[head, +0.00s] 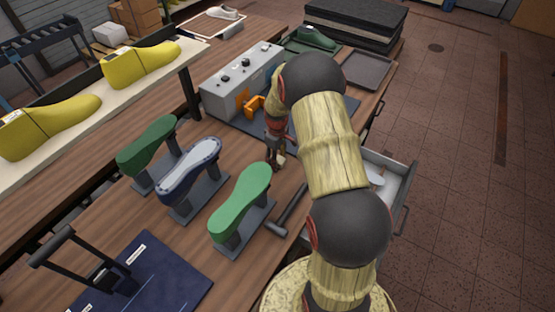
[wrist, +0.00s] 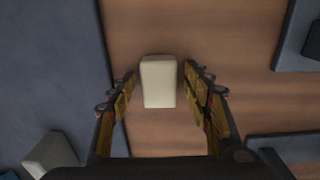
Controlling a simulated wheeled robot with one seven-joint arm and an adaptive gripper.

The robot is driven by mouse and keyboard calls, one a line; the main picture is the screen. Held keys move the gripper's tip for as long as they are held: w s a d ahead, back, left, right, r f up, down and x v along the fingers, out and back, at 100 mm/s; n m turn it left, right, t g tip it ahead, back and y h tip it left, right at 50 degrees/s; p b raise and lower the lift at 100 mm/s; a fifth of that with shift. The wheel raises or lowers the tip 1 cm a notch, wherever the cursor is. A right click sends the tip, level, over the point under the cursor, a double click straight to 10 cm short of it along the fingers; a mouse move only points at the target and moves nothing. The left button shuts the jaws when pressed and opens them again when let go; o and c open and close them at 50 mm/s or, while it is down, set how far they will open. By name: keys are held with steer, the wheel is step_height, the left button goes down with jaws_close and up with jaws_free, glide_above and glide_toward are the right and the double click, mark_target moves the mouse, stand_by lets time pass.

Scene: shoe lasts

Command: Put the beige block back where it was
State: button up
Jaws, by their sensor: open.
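The beige block (wrist: 158,82) is a small pale box in the middle of the wrist view, seen over bare brown wood. It lies between the two open fingers of my gripper (wrist: 160,74), with a narrow gap showing on each side. In the head view my gripper (head: 275,150) points down at the workbench (head: 205,232), between the grey control box and the green shoe last. A bit of the pale block (head: 281,160) shows at the fingertips there. I cannot tell exactly how high the fingers are above the wood.
A bright green last (head: 241,203), a blue-white last (head: 190,168) and a dark green last (head: 148,146) stand on grey stands nearby. A hammer (head: 288,210) lies close by. An open drawer (head: 390,184) is at right. Another pale block (wrist: 50,155) sits on the blue-grey mat (wrist: 60,70).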

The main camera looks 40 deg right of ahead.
step_height(320, 180, up, 12)
steer(key=p, duration=0.2)
steer(key=s+a+r+m+t, duration=0.1)
steer(key=s+a+r, duration=0.2)
steer(key=a+r, duration=0.55)
steer(key=s+a+r+m+t, duration=0.1)
steer(key=s+a+r, duration=0.4)
steer(key=r, duration=0.6)
steer(key=s+a+r+m+t, duration=0.1)
steer(key=s+a+r, duration=0.2)
steer(key=s+a, duration=0.3)
steer(key=s+a+r+t, duration=0.2)
steer(key=s+a, duration=0.4)
steer(key=s, duration=0.4)
steer(key=shift+s+a+r+m+t, duration=0.3)
steer(key=shift+r+m, duration=0.1)
steer(key=shift+r, duration=0.2)
steer(key=shift+f, duration=0.1)
